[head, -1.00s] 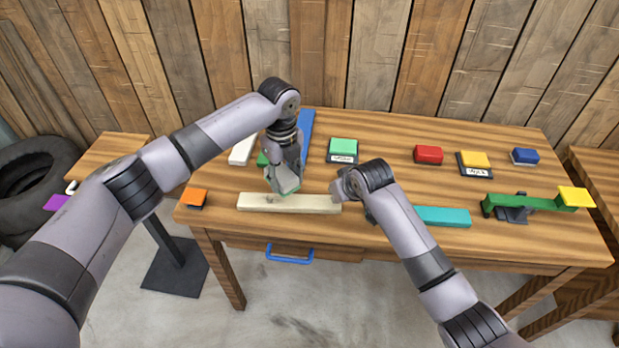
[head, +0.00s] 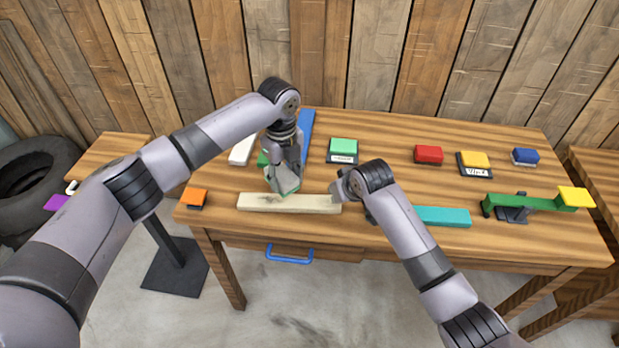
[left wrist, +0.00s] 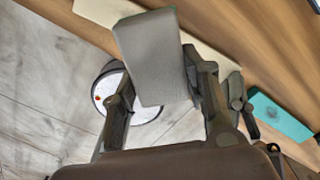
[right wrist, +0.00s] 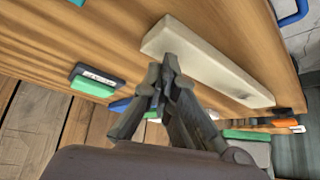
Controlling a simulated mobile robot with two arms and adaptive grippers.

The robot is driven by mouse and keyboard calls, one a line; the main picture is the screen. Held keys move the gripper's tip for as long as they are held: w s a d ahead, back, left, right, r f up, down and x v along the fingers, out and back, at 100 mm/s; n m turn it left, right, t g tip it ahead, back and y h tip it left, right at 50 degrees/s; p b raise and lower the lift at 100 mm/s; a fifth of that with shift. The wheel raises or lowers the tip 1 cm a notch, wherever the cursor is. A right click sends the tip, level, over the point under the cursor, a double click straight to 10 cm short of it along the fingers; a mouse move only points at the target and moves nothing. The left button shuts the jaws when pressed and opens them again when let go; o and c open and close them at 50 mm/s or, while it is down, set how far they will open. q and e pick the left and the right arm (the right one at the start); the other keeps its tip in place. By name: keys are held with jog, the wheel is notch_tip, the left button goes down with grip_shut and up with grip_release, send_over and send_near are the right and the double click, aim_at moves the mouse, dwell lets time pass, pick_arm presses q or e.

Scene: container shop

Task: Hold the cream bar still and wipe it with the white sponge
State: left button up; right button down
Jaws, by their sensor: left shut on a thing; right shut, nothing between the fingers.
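The cream bar (head: 315,204) lies flat along the table's front edge. It also shows in the left wrist view (left wrist: 95,12) and the right wrist view (right wrist: 225,75). My left gripper (head: 285,183) is shut on the white sponge (left wrist: 150,60), which looks pale grey in the left wrist view. It holds the sponge low over the bar's middle; whether they touch is unclear. My right gripper (right wrist: 167,68) is shut and empty at the bar's right end. Its fingertips overlap the bar in the right wrist view; I cannot tell whether they press on it.
A teal bar (head: 443,216) lies right of my right arm. A green beam (head: 530,202) with a yellow block (head: 576,197) stands at the right. An orange block (head: 194,197) is at the left. Coloured blocks, including a red one (head: 428,154), line the back. A blue handle (head: 289,259) is below.

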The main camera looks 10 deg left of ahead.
jog(key=shift+w+r, duration=0.1)
jog(key=shift+r, duration=0.1)
dwell(0.6)
jog(key=shift+w+a, duration=0.1)
jog(key=shift+w, duration=0.4)
jog(key=shift+f, duration=0.1)
jog(key=shift+f, duration=0.65)
jog(key=shift+s+f, duration=0.15)
jog(key=shift+f, duration=0.15)
dwell(1.0)
